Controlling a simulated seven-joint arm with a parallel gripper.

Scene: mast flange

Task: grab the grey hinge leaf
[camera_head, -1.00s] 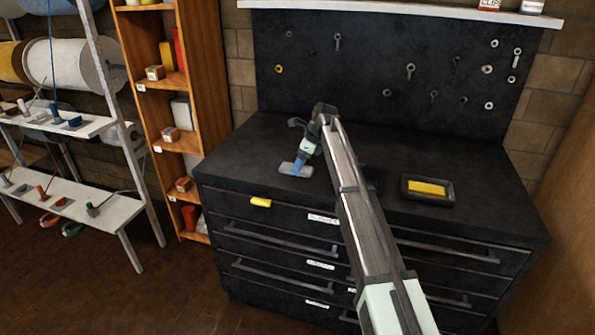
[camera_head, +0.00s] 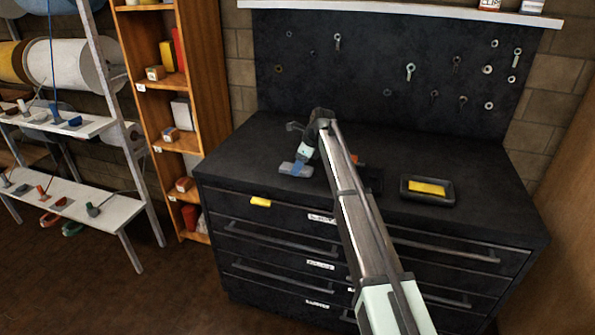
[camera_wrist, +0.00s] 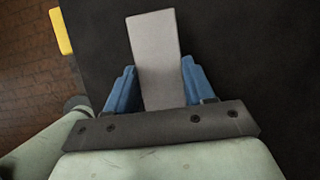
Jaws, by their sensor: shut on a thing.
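The grey hinge leaf (camera_wrist: 155,50) is a flat pale-grey plate. In the wrist view it stands out between the two blue fingers of my gripper (camera_wrist: 156,88), which is shut on it. In the head view the leaf (camera_head: 289,169) shows beside the blue fingers of my gripper (camera_head: 301,168), near the front left part of the black cabinet top (camera_head: 240,150). The leaf's near end is hidden by the gripper. I cannot tell whether the leaf touches the cabinet top.
A black tray (camera_head: 450,199) with a yellow block (camera_head: 427,188) stands at the right of the cabinet top. A yellow tag (camera_head: 260,202) is on the cabinet front. A black pegboard (camera_head: 390,60) with hanging hardware rises behind. The left part of the top is clear.

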